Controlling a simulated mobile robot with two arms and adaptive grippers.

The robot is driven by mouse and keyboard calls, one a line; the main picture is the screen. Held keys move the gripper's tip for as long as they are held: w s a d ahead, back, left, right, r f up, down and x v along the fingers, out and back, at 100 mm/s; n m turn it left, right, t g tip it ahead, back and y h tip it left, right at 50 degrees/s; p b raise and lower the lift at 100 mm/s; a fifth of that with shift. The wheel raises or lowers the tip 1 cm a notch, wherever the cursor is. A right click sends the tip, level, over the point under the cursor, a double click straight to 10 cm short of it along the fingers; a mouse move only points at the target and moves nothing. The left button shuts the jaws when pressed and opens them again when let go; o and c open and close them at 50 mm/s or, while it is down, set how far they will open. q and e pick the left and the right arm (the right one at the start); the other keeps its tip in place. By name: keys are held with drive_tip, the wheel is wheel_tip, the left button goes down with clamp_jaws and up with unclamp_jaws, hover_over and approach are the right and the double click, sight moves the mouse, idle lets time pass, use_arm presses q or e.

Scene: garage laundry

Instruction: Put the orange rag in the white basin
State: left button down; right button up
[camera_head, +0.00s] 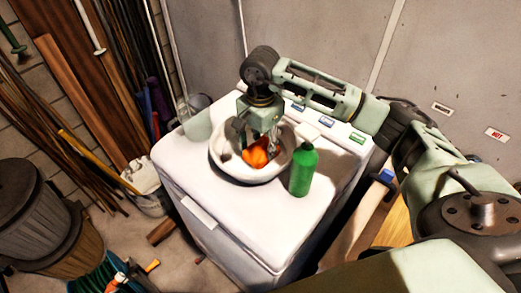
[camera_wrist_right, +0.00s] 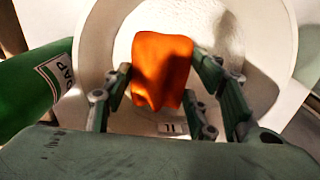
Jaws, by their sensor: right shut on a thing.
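The orange rag (camera_head: 256,154) is in my right gripper (camera_head: 257,143), over the inside of the white basin (camera_head: 226,167). The basin stands on top of a white washing machine. In the right wrist view, the crumpled rag (camera_wrist_right: 160,68) sits between the two fingers of the right gripper (camera_wrist_right: 162,88), which are shut on it. The pale inside of the basin (camera_wrist_right: 225,40) shows behind and around the rag. I cannot tell whether the rag touches the basin floor. My left gripper is in neither view.
A green soap bottle (camera_head: 303,169) stands close to the basin's right side. A pale translucent container (camera_head: 197,125) is at the back left of the white machine (camera_head: 230,215). Trash bins (camera_head: 35,215) stand at the left. The machine's front top is clear.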

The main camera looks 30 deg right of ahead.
sight(260, 153)
wheel_tip(260, 153, down, 4)
drive_tip(key=shift+r+p, duration=0.25)
drive_tip(key=shift+p, duration=0.25)
drive_tip(key=shift+f, duration=0.2)
drive_tip(key=shift+f, duration=0.1)
drive_tip(key=shift+f+b, duration=0.1)
drive_tip(key=shift+b, duration=0.2)
drive_tip(key=o, duration=1.2)
drive_tip(key=shift+c, duration=0.2)
